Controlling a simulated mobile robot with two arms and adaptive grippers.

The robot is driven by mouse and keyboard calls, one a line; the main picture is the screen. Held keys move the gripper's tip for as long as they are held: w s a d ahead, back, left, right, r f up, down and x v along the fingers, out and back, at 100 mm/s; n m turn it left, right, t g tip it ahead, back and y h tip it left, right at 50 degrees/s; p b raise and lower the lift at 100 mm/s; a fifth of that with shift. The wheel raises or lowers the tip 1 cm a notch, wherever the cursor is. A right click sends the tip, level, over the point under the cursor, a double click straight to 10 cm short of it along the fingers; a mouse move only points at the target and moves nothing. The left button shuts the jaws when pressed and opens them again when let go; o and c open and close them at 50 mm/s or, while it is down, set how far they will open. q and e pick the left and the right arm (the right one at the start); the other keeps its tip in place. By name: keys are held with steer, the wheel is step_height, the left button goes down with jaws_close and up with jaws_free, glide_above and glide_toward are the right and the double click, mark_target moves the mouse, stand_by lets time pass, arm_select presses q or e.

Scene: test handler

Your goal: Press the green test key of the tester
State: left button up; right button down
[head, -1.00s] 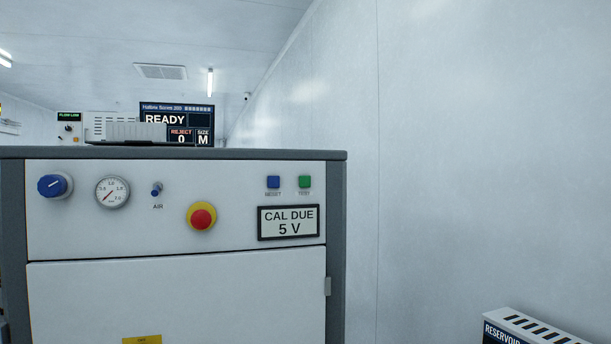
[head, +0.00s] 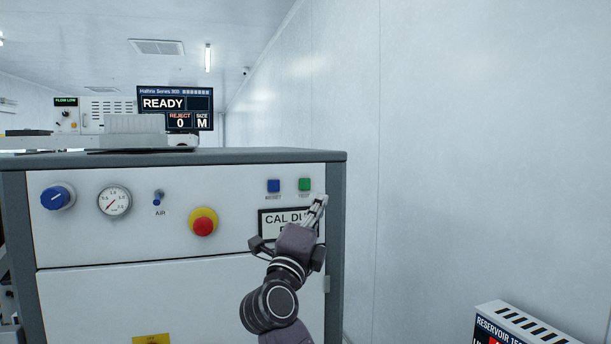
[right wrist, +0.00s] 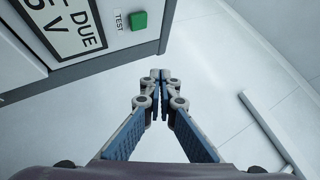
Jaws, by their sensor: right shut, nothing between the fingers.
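The tester (head: 110,235) is a white cabinet with a grey frame, and it fills the left half of the head view. Its green test key (head: 305,184) is at the upper right of the front panel, beside a blue reset key (head: 273,185). My right gripper (head: 321,199) is shut and empty, with its fingertips just below and right of the green key in the head view. My left gripper is not in view.
The panel also carries a blue knob (head: 57,197), a gauge (head: 114,201), an air toggle (head: 158,198) and a red button on yellow (head: 203,222). A reservoir box (head: 525,325) stands at lower right. The white wall (head: 480,150) is on the right.

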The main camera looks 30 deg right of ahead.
mark_target(308, 189)
steer(key=shift+s+d+r+m, duration=0.1)
steer(key=shift+s+r+m, duration=0.15)
steer(key=shift+r, duration=0.3)
steer(key=shift+s+d+r+m, duration=0.1)
steer(key=shift+s+r+m, duration=0.1)
steer(key=shift+r, duration=0.35)
steer(key=shift+w, duration=0.1)
steer(key=shift+w+d+b, duration=0.1)
steer(key=shift+w+d, duration=0.2)
steer(key=shift+w, duration=1.1)
steer(key=shift+w+d+b, duration=0.15)
steer(key=shift+w+d, duration=0.2)
steer(key=shift+w, duration=1.05)
steer(key=shift+w+d+b, duration=0.1)
steer(key=shift+w+d, duration=0.2)
steer(key=shift+w, duration=1.1)
steer(key=shift+w, duration=0.15)
